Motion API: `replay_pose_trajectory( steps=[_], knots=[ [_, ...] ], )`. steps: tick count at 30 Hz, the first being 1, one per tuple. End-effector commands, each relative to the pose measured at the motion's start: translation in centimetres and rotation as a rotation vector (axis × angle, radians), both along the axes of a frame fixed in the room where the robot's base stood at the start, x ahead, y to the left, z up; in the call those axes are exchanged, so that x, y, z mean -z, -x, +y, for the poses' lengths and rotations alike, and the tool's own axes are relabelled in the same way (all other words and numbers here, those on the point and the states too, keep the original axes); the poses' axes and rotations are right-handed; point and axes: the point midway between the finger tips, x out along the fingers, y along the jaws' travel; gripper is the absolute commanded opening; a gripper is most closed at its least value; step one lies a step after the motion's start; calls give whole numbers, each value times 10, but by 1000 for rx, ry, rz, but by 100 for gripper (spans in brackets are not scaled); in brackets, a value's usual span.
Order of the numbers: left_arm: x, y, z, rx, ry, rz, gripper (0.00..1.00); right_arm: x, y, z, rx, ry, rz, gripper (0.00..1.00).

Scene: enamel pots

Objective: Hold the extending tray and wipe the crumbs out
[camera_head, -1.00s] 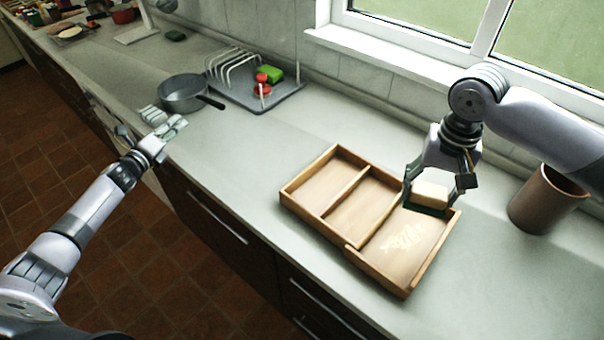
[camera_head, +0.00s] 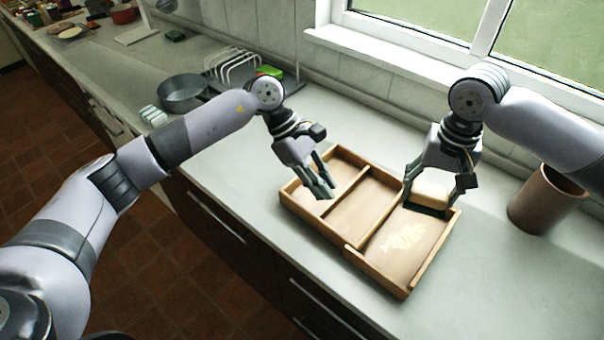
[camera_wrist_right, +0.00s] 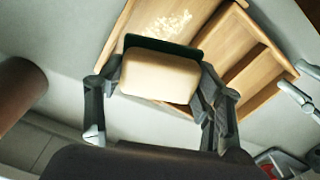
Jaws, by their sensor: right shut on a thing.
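The wooden extending tray (camera_head: 378,281) lies on the counter with three compartments. Pale crumbs (camera_head: 406,238) are spread in its right-hand compartment; they also show in the right wrist view (camera_wrist_right: 170,24). My right gripper (camera_head: 436,190) is shut on a cream sponge (camera_head: 431,190) with a dark green pad, held over the back of that compartment. The sponge fills the middle of the right wrist view (camera_wrist_right: 160,76). My left gripper (camera_head: 322,188) is empty with its fingers apart, above the tray's left compartment near its left wall. Whether it touches the tray cannot be told.
A brown cylindrical pot (camera_head: 545,200) stands right of the tray, close to my right arm. A grey pan (camera_head: 181,92) and a dish rack (camera_head: 232,66) stand at the back left, partly behind my left arm. The counter right of the tray's front is clear.

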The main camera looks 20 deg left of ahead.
Motion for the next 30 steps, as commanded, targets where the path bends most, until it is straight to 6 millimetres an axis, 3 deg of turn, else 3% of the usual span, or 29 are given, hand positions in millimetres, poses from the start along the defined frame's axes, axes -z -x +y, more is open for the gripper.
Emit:
replay_pose_trajectory(
  steps=[6, 14, 30],
  knots=[
    [-2, 3, 29, 199, -430, -170, 18, 0, 0, 0, 0, 0, 0, 40],
    [-4, -2, 47, 245, -608, -241, 18, 0, 0, 0, 0, 0, 0, 40],
    [87, -1, 47, 245, -606, -237, 18, 0, 0, 0, 0, 0, 0, 40]
  ],
)
